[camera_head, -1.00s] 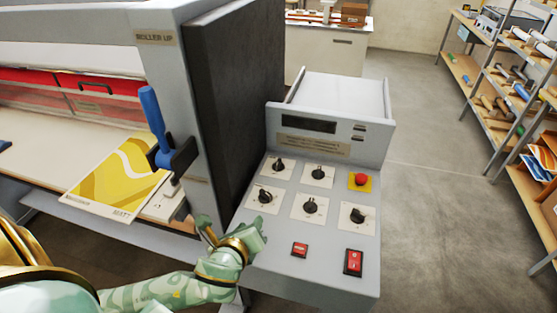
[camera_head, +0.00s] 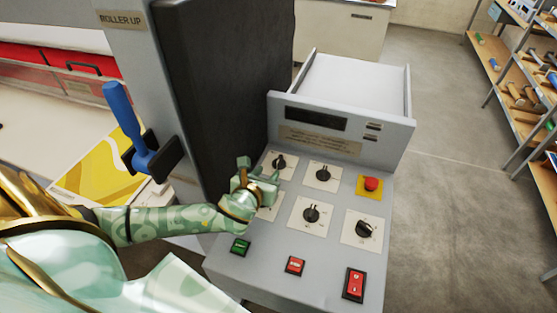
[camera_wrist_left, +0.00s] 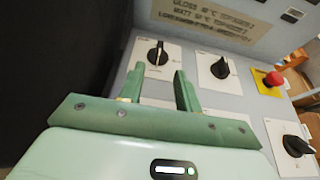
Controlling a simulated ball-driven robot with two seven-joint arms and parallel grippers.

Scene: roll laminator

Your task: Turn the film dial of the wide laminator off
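The control panel (camera_head: 325,262) of the wide laminator carries several black dials on white plates. The upper-left dial (camera_head: 279,161) also shows in the wrist view (camera_wrist_left: 158,53), its pointer roughly upright there. The upper-middle dial (camera_head: 323,174), lower-middle dial (camera_head: 311,213) and lower-right dial (camera_head: 366,229) are uncovered. The lower-left dial is hidden behind my left gripper. I cannot read which dial is marked film. My left gripper (camera_head: 256,178) is over the panel's left side. In the wrist view its two fingers (camera_wrist_left: 159,80) are apart and empty, just below the upper-left dial. My right gripper is not in view.
A red emergency button (camera_head: 371,184) sits on a yellow plate at right. Green (camera_head: 240,246) and red switches (camera_head: 295,265) line the front. A dark side wall (camera_head: 225,90) and a blue lever (camera_head: 125,115) stand left of the panel.

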